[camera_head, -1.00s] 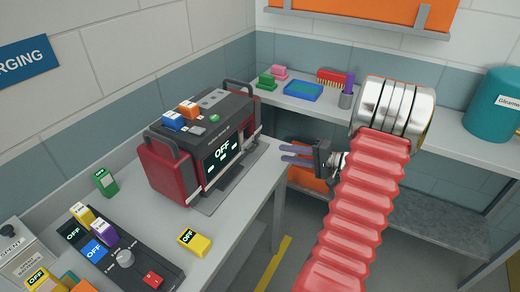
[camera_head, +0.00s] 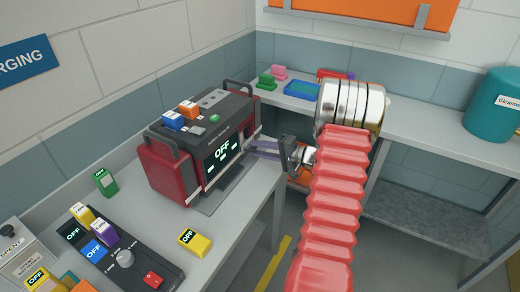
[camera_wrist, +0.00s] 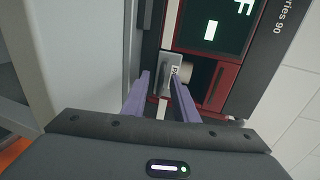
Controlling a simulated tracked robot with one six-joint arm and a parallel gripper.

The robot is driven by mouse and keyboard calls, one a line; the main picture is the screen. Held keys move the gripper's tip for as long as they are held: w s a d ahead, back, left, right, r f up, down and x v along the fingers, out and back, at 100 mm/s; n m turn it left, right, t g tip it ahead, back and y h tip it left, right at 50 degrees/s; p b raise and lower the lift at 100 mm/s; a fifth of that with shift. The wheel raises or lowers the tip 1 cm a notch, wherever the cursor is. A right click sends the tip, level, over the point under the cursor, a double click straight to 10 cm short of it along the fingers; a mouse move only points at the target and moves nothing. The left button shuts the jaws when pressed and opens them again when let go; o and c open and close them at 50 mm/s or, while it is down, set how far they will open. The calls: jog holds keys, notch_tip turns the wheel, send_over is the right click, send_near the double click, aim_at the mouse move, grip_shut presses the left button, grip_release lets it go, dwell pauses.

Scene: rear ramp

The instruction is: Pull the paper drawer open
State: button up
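The black and red machine (camera_head: 200,150) with a lit "OFF" screen stands on the grey bench; its side also shows in the wrist view (camera_wrist: 290,50). In the wrist view, a small grey tab with a mark on it (camera_wrist: 170,64) projects beside a dark, red-edged recess (camera_wrist: 214,80). I cannot tell for sure that this is the paper drawer's handle. My gripper (camera_head: 262,148) is at the machine's right end. Its two purple fingers (camera_wrist: 160,92) are apart, one each side of the tab's lower end. Contact is not clear.
Coloured labelled blocks and a control panel (camera_head: 125,258) lie on the near bench. A back shelf (camera_head: 420,122) holds a blue tray (camera_head: 301,89) and a teal drum (camera_head: 492,105). Open floor lies between bench and shelf. A grey upright (camera_wrist: 50,55) stands left in the wrist view.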

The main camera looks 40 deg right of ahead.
grip_shut()
jog(key=shift+f, duration=0.1)
dwell(1.3)
